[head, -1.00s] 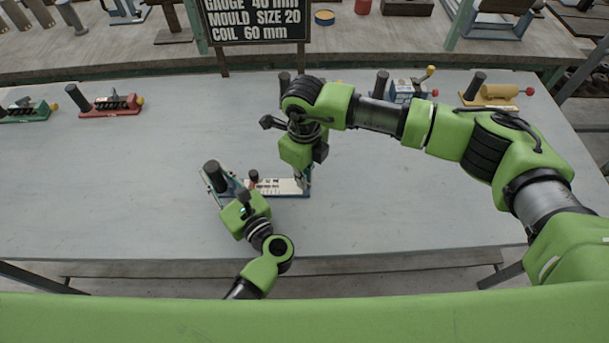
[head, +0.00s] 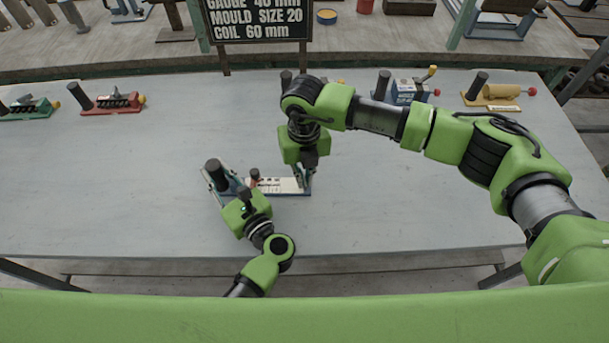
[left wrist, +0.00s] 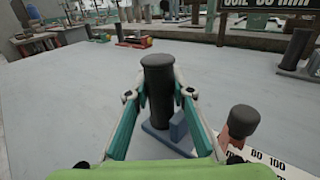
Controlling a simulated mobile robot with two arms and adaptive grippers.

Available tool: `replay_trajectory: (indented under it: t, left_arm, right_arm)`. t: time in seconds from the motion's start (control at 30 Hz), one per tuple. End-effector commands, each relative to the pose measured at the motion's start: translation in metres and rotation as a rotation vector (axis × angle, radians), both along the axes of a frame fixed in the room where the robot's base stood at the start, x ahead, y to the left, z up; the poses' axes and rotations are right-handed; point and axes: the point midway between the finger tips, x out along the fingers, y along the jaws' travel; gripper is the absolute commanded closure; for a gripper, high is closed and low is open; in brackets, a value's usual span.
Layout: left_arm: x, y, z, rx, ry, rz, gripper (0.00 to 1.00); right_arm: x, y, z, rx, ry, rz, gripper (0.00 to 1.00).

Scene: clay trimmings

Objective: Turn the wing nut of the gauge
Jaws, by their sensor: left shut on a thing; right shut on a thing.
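The gauge (head: 282,186) lies on the grey table, with a blue base and a white scale strip. Its black upright handle (head: 213,169) stands at the left end, and it also shows in the left wrist view (left wrist: 158,90). My left gripper (head: 222,181) is shut around this handle, with a teal finger on each side. A red part with a black knob (left wrist: 240,122) stands beside the scale. My right gripper (head: 304,178) points down at the gauge's right end, shut on the wing nut there. The nut itself is hidden by the fingers.
A red tool (head: 113,103) and a green tool (head: 30,108) lie at the far left. A blue tool (head: 405,91) and a yellow tool (head: 495,92) stand at the back right. A dark sign (head: 257,22) rises behind the table. The table around the gauge is mostly clear.

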Motion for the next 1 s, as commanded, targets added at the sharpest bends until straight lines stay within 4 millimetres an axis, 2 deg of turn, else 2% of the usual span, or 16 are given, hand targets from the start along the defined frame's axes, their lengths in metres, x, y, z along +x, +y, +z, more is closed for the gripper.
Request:
replay_trajectory:
  t: [0.5,0.53,0.57,0.9,1.0]
  left_arm:
    - [-0.0004,-0.0007,-0.0010,0.000,0.002,-0.001,1.00]
    - [-0.0005,-0.0007,-0.0010,0.000,0.002,-0.001,1.00]
    - [-0.0004,-0.0007,-0.0010,0.000,0.002,-0.001,1.00]
    - [-0.0005,-0.0005,-0.0010,0.000,0.002,-0.001,1.00]
    - [-0.0004,-0.0004,-0.0009,-0.001,0.002,-0.001,1.00]
  right_arm:
    - [0.0006,0.0012,0.0009,0.004,-0.002,-0.019,1.00]
    - [0.0006,0.0012,0.0009,0.004,-0.002,-0.019,0.86]
    - [0.0006,0.0012,0.0009,0.004,-0.002,-0.019,0.79]
    - [0.0002,0.0005,0.0007,0.001,-0.001,-0.017,0.77]
    - [0.0007,0.0006,0.0065,0.002,-0.003,-0.017,0.77]
